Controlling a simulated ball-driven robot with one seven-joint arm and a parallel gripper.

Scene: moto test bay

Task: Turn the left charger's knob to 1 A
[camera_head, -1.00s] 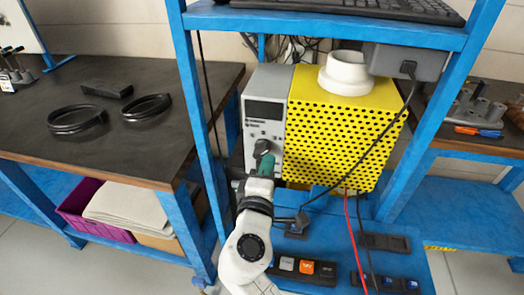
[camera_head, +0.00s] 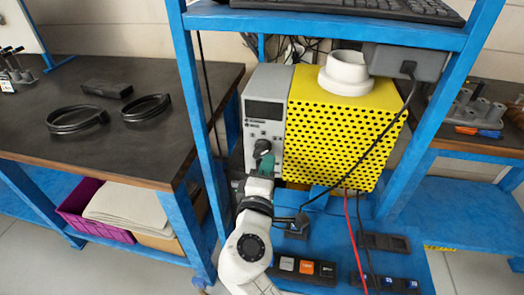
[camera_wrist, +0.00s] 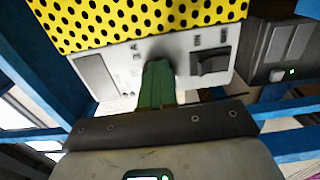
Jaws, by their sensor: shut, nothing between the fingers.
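A grey charger (camera_head: 264,112) with a dark display stands on the blue rack, left of a yellow perforated box. Its black knob (camera_head: 262,147) is low on the front panel. My gripper (camera_head: 265,166) has green fingers, shut and empty, just below and in front of the knob. In the wrist view the shut fingers (camera_wrist: 158,86) point at the light panel (camera_wrist: 118,78), and a dark shape, probably the knob, shows behind their tips. I cannot tell whether they touch it. The knob's pointer and scale are too small or hidden to read.
The yellow perforated box (camera_head: 340,125) carries a white ring (camera_head: 346,72). A black rocker switch (camera_wrist: 211,62) is beside the fingers. Blue rack posts (camera_head: 200,120) stand close to the arm. Black and red cables (camera_head: 350,225) hang at the right.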

